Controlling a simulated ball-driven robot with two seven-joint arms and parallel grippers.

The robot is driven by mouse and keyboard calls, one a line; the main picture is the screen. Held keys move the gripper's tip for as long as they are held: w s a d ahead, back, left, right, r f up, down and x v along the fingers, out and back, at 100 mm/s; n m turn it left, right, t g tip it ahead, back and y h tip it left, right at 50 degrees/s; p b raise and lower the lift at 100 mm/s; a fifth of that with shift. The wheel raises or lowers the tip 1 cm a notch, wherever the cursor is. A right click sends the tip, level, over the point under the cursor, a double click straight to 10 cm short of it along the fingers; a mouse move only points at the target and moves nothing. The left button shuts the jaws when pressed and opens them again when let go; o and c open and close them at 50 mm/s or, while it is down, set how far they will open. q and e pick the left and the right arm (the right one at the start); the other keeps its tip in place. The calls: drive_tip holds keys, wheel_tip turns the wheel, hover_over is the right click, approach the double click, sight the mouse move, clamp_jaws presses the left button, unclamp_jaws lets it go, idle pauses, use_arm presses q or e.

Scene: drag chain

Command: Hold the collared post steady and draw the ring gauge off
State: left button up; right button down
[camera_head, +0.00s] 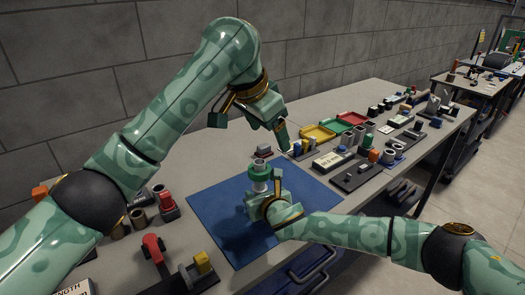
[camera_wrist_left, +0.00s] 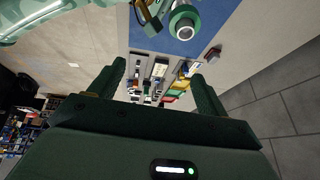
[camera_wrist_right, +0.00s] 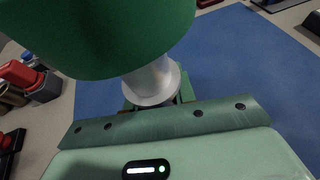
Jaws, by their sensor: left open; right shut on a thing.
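The collared post (camera_head: 260,186) stands upright over the blue mat, pale grey, with the green ring gauge (camera_head: 259,172) around its upper part. My right gripper (camera_head: 262,200) is shut on the post below its collar; the right wrist view shows the pale collar (camera_wrist_right: 152,97) just above the jaws and the large green ring gauge (camera_wrist_right: 100,35) above that. My left gripper (camera_head: 249,128) is open and empty, above and behind the post. In the left wrist view the ring gauge (camera_wrist_left: 184,14) lies beyond the open fingers, with the post's end (camera_wrist_left: 184,29) in its bore.
The blue mat (camera_head: 215,208) is otherwise bare. Yellow (camera_head: 318,133), green and red trays and several small parts stand to the right and behind. A red-topped part (camera_head: 167,203) and a red clamp (camera_head: 154,248) stand at the left. A wall is behind the table.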

sight(261, 164)
drive_tip(key=shift+d, duration=0.15)
use_arm(q)
drive_tip(key=w+f+n+y, duration=0.1)
drive_tip(key=f+n, duration=0.3)
drive_tip(key=w+a+f+n+y, duration=0.1)
drive_tip(key=w+f+n+y, duration=0.1)
drive_tip(key=f+n, duration=0.2)
drive_tip(key=w+f+n+y, duration=0.1)
drive_tip(key=f+n, duration=0.3)
drive_tip(key=n, duration=0.1)
drive_tip(key=shift+w+a+f+y, duration=0.15)
drive_tip(key=shift+y, duration=0.15)
